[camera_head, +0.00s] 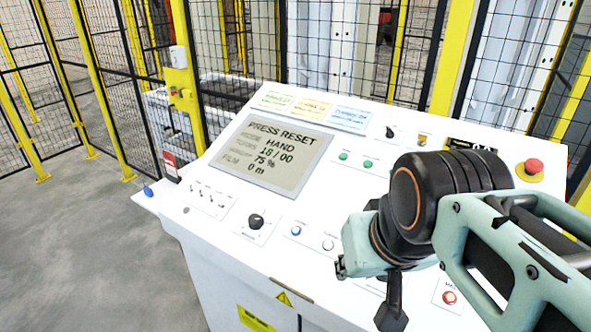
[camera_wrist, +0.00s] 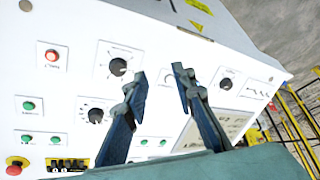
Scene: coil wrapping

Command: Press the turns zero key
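The white control console (camera_head: 225,240) carries a grey screen (camera_head: 272,155) reading "PRESS RESET", mode "HAND", "18 / 00", "75 %" and "FILM 0 m". Below the screen are a blue button (camera_head: 296,230) and a pale button (camera_head: 328,244). Their labels are too small to read, so I cannot tell which key is turns zero. My gripper (camera_wrist: 158,80) is over the lower right of the console, its two fingers apart with nothing seen between them. In the head view my arm hides part of the panel.
A black knob (camera_head: 256,221) and small toggle switches (camera_head: 207,197) sit left of the buttons. Green buttons (camera_head: 343,156) are above. A red emergency stop (camera_head: 533,166) is at the far right and a red button (camera_head: 449,297) lower right. Yellow-framed mesh fencing stands behind.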

